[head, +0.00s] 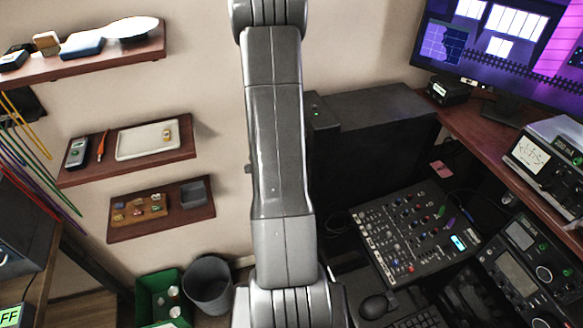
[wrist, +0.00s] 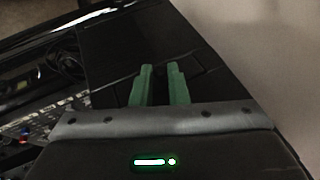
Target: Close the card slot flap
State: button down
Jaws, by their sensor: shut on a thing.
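In the wrist view my gripper (wrist: 160,69) shows as two green fingers with a narrow gap between them. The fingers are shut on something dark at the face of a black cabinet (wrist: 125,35). A dark panel, which looks like the card slot flap (wrist: 192,61), shows as faint outlines at the fingertips. Its edges and angle are hard to make out, black on black. In the head view the black cabinet (head: 378,122) stands right of my arm. My gripper and the flap are not visible there.
A mixer panel (head: 410,232) with knobs lies right of the cabinet's foot. A desk with a monitor (head: 500,45) and meters is at the far right. Shelves (head: 150,205) hang on the left wall, above a green crate (head: 160,298) and a grey bin (head: 208,284).

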jog(key=shift+f, duration=0.1)
jog(key=c, duration=1.7)
grip_release()
jog(key=v, duration=1.4)
